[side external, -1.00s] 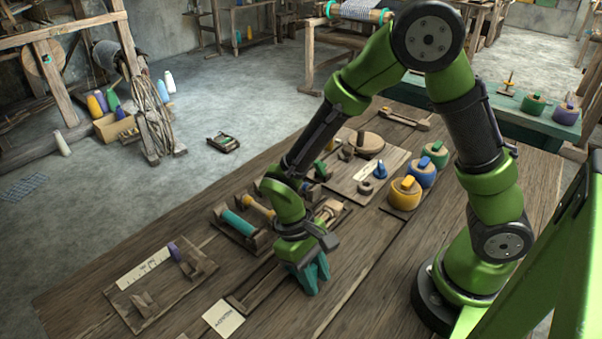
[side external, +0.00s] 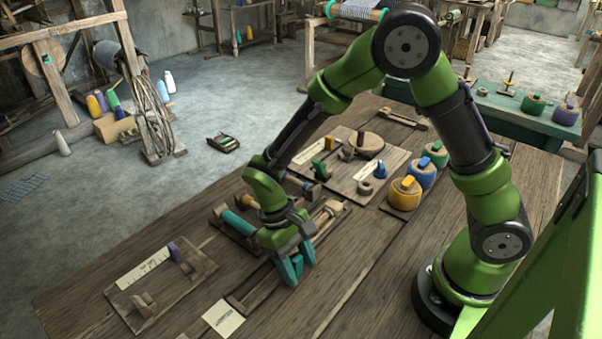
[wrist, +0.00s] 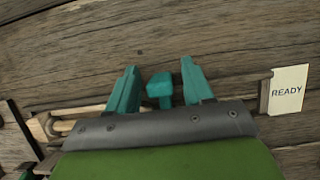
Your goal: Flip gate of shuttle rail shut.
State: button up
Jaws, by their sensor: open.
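The shuttle rail (side external: 252,291) is a long, low wooden piece on the bench, running diagonally under my gripper (side external: 297,268). In the wrist view the rail (wrist: 238,104) runs across the picture behind my gripper (wrist: 160,67). A small teal block (wrist: 160,88), which looks like the tab of the gate, stands between my two teal fingers, with a gap on each side. My gripper is open and holds nothing. My wrist hides the lower part of the block and the middle of the rail, so I cannot see the gate's hinge or its angle.
A READY card (wrist: 287,90) lies at the rail's near end. A board with a purple peg (side external: 174,251) lies to the left. A rack with a teal roller (side external: 238,223) is close behind my gripper. Yellow (side external: 404,193), blue and green knobbed pots stand to the right.

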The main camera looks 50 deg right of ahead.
jog(key=v, duration=1.7)
jog(key=shift+f, duration=0.1)
jog(key=s+d+r+m+t+y, duration=0.2)
jog(key=s+d+r+m+t, duration=0.2)
jog(key=s+d+r+t, duration=0.4)
jog(key=s+d+t, duration=0.2)
jog(key=t, duration=0.1)
jog(key=shift+s+d+t, duration=0.3)
jog(key=shift+s+d, duration=0.05)
jog(key=shift+s, duration=0.05)
